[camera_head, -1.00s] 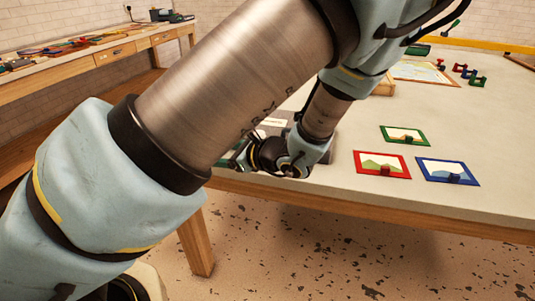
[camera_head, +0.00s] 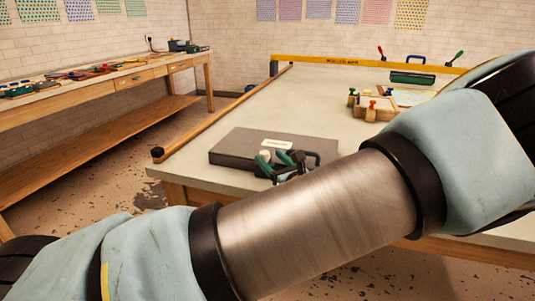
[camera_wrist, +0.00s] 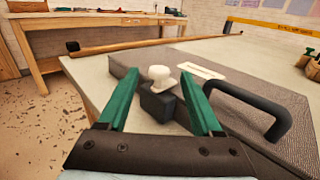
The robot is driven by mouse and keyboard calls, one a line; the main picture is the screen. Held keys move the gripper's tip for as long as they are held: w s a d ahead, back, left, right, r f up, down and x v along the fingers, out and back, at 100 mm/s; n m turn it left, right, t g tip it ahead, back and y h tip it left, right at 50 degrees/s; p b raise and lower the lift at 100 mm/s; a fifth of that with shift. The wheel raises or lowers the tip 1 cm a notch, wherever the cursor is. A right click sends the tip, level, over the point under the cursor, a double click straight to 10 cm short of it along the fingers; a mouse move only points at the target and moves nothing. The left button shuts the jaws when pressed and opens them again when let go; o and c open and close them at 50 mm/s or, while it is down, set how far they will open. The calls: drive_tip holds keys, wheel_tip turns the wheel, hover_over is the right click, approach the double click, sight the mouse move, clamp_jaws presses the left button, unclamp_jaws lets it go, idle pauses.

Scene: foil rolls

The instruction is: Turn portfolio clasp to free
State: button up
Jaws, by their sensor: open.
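The portfolio is a flat dark grey case (camera_head: 235,148) lying on the table near its front left corner, with a white label on top. It also fills the right of the wrist view (camera_wrist: 255,95). Its clasp shows as a white knob (camera_wrist: 160,75) on a black block (camera_wrist: 158,103) at the case's near edge. The black handle (camera_wrist: 282,122) is to the right of the clasp. My gripper (camera_wrist: 158,79) is open, its two green fingers on either side of the clasp in the wrist view. Whether a finger touches it, I cannot tell.
A wooden rail (camera_head: 230,105) runs along the table's left edge, and a yellow bar (camera_head: 330,62) along the back. A wooden block with coloured pegs (camera_head: 372,110) stands further back right. The table middle is clear. A separate workbench (camera_head: 110,80) stands at the left.

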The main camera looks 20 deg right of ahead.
sight(266, 155)
drive_tip(key=shift+w, duration=1.35)
drive_tip(key=shift+c, duration=0.3)
clamp_jaws()
